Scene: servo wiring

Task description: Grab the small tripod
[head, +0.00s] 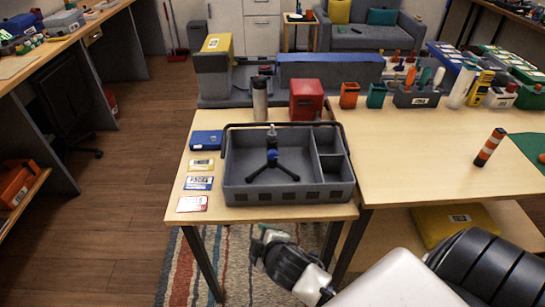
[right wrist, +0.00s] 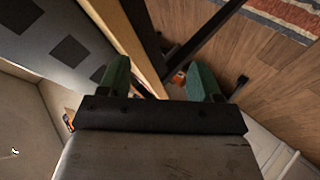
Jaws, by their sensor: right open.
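The small tripod (head: 272,165) is black with a blue part near its middle. It stands upright with its legs spread in the large left compartment of a dark grey tray (head: 290,194). My right gripper (head: 264,236) is low in the head view, in front of the table's near edge and apart from the tripod. In the right wrist view its two green fingers (right wrist: 160,78) are spread wide with nothing held between them. The tripod does not show in the right wrist view. My left gripper is not in view.
The tray stands on a light wood table (head: 180,212), with its handle along the back. Small labelled cards (head: 198,183) and a blue box (head: 206,140) lie left of it. A red box (head: 307,99) and a bottle (head: 260,99) stand behind. The right tabletop (head: 420,170) is mostly clear.

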